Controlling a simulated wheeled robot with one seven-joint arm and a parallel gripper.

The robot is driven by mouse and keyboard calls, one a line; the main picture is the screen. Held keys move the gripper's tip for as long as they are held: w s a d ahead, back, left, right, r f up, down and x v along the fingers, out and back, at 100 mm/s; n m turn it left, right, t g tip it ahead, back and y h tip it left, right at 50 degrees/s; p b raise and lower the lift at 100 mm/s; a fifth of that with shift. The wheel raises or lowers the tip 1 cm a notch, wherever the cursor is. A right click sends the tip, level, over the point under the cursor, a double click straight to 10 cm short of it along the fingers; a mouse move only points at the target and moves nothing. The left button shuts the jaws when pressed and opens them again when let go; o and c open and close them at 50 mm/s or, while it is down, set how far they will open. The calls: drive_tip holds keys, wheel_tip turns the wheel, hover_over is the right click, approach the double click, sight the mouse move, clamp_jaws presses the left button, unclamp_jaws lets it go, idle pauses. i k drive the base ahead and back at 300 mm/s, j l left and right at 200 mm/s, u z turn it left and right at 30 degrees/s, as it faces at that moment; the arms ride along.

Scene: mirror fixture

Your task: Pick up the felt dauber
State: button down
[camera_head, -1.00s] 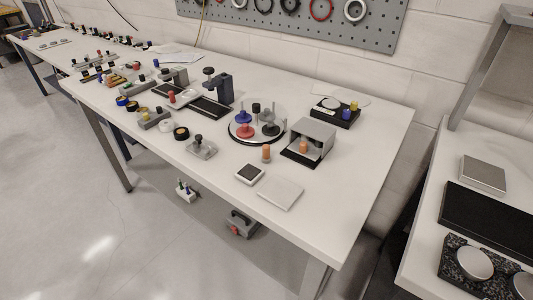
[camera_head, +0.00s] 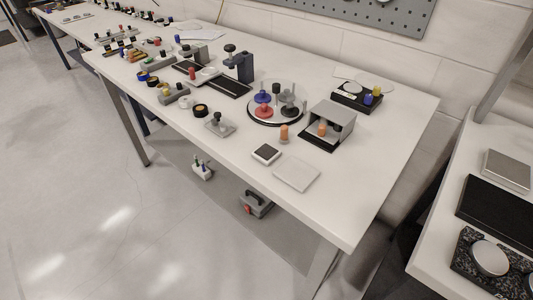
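I cannot tell for sure which item is the felt dauber. A small upright peg-like piece with an orange top (camera_head: 284,132) stands on the white table (camera_head: 375,150), in front of a round turntable. A similar orange-topped piece (camera_head: 322,128) stands inside an open-fronted grey box (camera_head: 333,113). Both are small in the head view, so their tips are not clear. My gripper is not in view.
The turntable (camera_head: 255,117) holds blue, red and grey knobbed pieces. A dark square pad (camera_head: 266,154) and a pale flat tile (camera_head: 296,173) lie near the front edge. A black tray (camera_head: 357,97) is behind. The table's right end is clear.

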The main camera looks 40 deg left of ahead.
sight(284, 139)
drive_tip(key=j+u, duration=0.1)
drive_tip(key=u, duration=0.25)
drive_tip(key=j+u, duration=0.1)
drive_tip(key=u, duration=0.25)
drive_tip(key=j+u, duration=0.1)
drive_tip(key=u, duration=0.25)
